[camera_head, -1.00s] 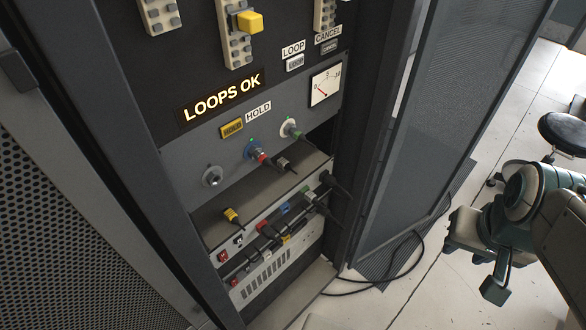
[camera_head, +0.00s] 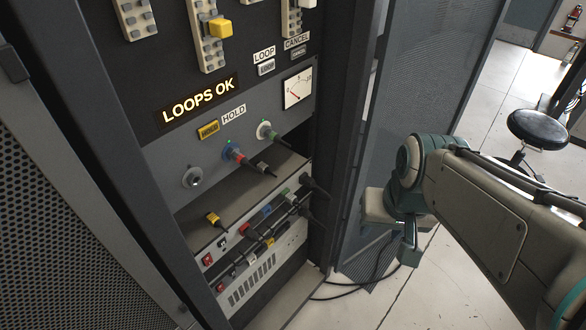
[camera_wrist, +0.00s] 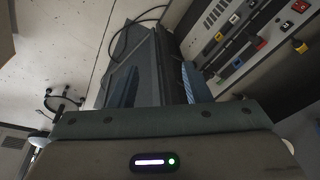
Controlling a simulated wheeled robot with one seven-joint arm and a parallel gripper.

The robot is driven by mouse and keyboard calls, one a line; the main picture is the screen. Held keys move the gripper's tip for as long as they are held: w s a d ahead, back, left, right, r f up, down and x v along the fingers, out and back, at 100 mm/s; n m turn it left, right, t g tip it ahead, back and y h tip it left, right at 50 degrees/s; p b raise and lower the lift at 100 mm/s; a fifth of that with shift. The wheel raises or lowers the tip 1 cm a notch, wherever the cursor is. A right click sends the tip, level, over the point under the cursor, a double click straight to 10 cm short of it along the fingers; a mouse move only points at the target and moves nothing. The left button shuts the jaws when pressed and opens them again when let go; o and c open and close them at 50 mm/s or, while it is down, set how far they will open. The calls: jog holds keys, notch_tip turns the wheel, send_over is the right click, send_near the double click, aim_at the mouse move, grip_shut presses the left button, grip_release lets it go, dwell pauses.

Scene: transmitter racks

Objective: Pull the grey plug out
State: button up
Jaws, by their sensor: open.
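On the rack's grey panel (camera_head: 225,150), a grey round fitting (camera_head: 192,178) sits at the left; I cannot tell whether it is a plug or a bare socket. To its right, a plug with a red band (camera_head: 239,157) and a dark end stands in a blue-ringed socket (camera_head: 228,148). A green-banded plug (camera_head: 273,136) stands in a pale socket further right. My gripper (camera_head: 388,218) is right of the rack, in front of the mesh door, apart from every plug. In the wrist view its fingers (camera_wrist: 158,78) are spread and empty.
A yellow plug (camera_head: 213,218) lies on the shelf below the panel. Several dark plugs and leads (camera_head: 304,197) crowd the lower row. The mesh door (camera_head: 415,90) stands open at right. A black stool (camera_head: 538,128) and open floor lie beyond.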

jog(key=w+a+f+m+g+y+b, duration=0.35)
jog(key=a+f+m+y+b, duration=0.6)
jog(key=a+f+b, duration=0.5)
jog(key=m+t+y+b, duration=0.5)
jog(key=m+t+b, duration=0.3)
jog(key=m+t, duration=0.55)
send_near(295, 201)
jog(key=w+m+g, duration=0.1)
jog(key=m, duration=0.1)
jog(key=shift+w+a+h, duration=0.2)
jog(key=shift+h, duration=0.05)
jog(key=shift+x, duration=4.5)
